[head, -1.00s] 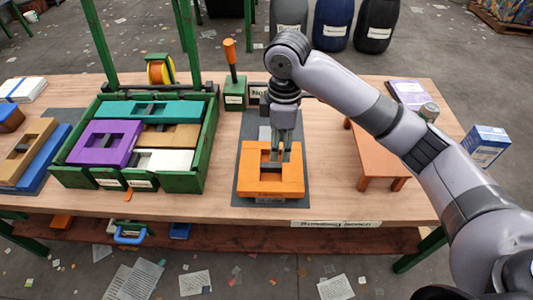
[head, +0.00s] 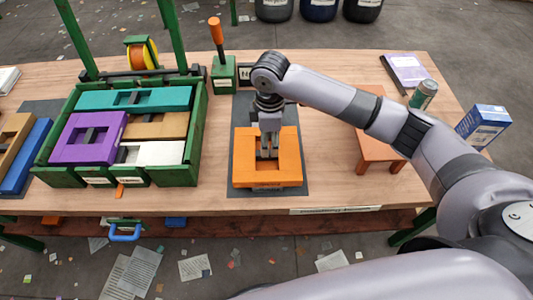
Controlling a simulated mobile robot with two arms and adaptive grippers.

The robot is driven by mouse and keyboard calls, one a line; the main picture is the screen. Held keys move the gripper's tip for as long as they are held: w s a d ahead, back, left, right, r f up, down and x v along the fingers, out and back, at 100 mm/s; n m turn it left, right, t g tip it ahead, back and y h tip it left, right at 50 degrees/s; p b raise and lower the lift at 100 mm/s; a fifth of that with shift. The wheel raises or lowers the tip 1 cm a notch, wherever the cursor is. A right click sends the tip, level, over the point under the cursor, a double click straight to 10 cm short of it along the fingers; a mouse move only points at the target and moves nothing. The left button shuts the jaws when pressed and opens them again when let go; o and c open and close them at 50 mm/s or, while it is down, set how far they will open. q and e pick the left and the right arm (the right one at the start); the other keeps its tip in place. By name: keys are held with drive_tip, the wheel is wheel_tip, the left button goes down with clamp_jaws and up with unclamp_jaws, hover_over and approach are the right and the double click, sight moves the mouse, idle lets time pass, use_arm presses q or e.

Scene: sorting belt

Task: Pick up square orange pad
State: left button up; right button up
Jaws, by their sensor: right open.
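The square orange pad (head: 284,171) lies on a dark grey mat (head: 241,112) in the middle of the workbench. It is a thick block with a square opening in its centre. My right gripper (head: 267,153) points straight down over the pad, with its fingertips at the opening. The fingers are apart, and no grip on the pad shows. How deep the fingertips sit in the opening is hard to tell. My left gripper is not in view.
A green crate (head: 194,147) with teal, purple, brown and white blocks stands left of the mat. A small orange table (head: 377,152) stands to the right, with a can (head: 423,95) and a blue box (head: 484,125) beyond. An orange-handled tool (head: 217,40) stands behind.

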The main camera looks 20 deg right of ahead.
sight(250, 169)
drive_tip(key=shift+f, duration=0.5)
wheel_tip(250, 169, down, 4)
drive_tip(key=shift+r+p, duration=0.1)
drive_tip(key=shift+p, duration=0.25)
drive_tip(key=shift+f, duration=0.3)
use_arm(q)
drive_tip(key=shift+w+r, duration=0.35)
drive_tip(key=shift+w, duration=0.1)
use_arm(e)
clamp_jaws()
